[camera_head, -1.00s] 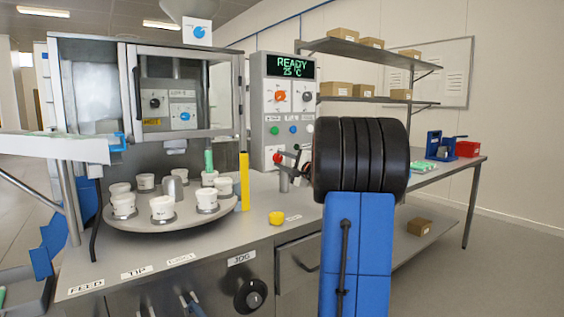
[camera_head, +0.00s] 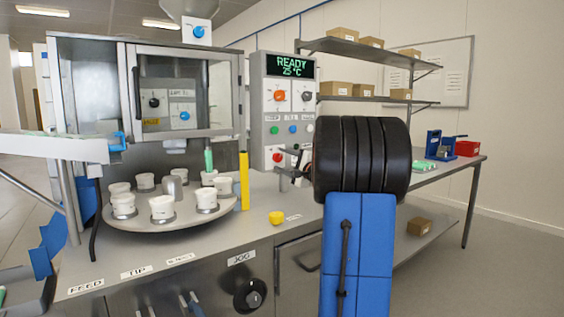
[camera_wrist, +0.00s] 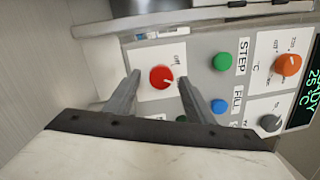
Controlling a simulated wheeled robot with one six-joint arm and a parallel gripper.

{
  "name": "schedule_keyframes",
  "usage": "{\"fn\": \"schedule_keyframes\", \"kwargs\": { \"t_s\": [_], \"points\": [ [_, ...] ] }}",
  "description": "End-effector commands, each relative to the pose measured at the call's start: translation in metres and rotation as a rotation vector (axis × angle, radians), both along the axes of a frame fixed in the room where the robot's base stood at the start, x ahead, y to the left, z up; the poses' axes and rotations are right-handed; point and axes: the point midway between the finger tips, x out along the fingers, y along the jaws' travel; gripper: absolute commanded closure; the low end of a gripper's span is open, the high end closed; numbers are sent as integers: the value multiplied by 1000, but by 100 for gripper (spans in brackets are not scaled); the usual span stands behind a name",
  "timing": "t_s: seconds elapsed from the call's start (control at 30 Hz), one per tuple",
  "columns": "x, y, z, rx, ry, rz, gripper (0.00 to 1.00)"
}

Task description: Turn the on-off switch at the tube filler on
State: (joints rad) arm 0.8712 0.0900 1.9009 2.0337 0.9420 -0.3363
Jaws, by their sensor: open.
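The on-off switch is a red knob with a white pointer line on a white plate at the lower left of the tube filler's control panel. It shows in the head view (camera_head: 278,157) and in the wrist view (camera_wrist: 161,78), where the pointer is near printed lettering that seems to read OFF. My gripper (camera_wrist: 159,76) is open, its two fingers on either side of the knob in the wrist view. I cannot tell whether they touch it. In the head view my wrist hides part of the gripper (camera_head: 293,172).
The panel (camera_head: 262,110) also carries green (camera_wrist: 221,62) and blue (camera_wrist: 220,106) buttons, an orange knob (camera_wrist: 288,64) and a dark knob (camera_wrist: 271,122). The display (camera_head: 290,67) reads READY 25 °C. A turntable (camera_head: 150,226) with white cups and a yellow post (camera_head: 244,182) stand left.

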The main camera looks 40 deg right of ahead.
Motion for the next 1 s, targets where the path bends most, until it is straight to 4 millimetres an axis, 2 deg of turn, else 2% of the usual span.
{"fn": "schedule_keyframes", "kwargs": {
  "t_s": [0.7,0.83,1.0],
  "points": [
    [-134,6,-12,-1,0,-4,51],
    [-151,8,-14,-1,1,-3,51],
    [-162,9,-15,0,0,-1,51]
  ]
}}
